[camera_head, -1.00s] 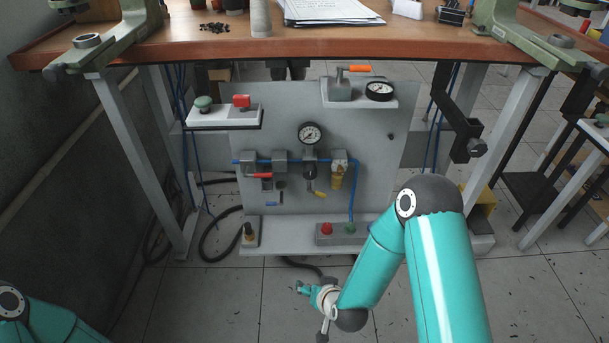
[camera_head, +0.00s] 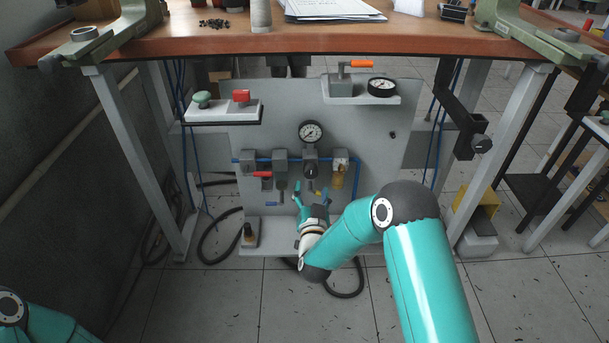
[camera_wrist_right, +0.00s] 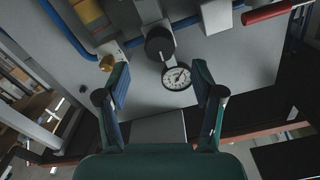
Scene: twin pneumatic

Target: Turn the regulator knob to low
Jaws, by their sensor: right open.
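The regulator is the grey block with a round black knob (camera_head: 310,171) under a white-faced gauge (camera_head: 311,132) on the grey panel. In the right wrist view the black knob (camera_wrist_right: 159,43) and the gauge (camera_wrist_right: 177,78) appear turned over, with the knob above the gauge. My right gripper (camera_head: 311,191) is open and empty, just below the knob in the head view, fingers pointing at the panel. In the wrist view its fingers (camera_wrist_right: 160,80) are spread to both sides of the gauge, and the knob lies beyond the tips. My left gripper is out of view.
A red lever (camera_head: 262,174) and a yellow brass part (camera_head: 338,178) flank the regulator on the blue pipe. A shelf (camera_head: 362,98) with an orange-handled valve (camera_head: 357,64) is above. The wooden tabletop (camera_head: 230,47) overhangs the panel.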

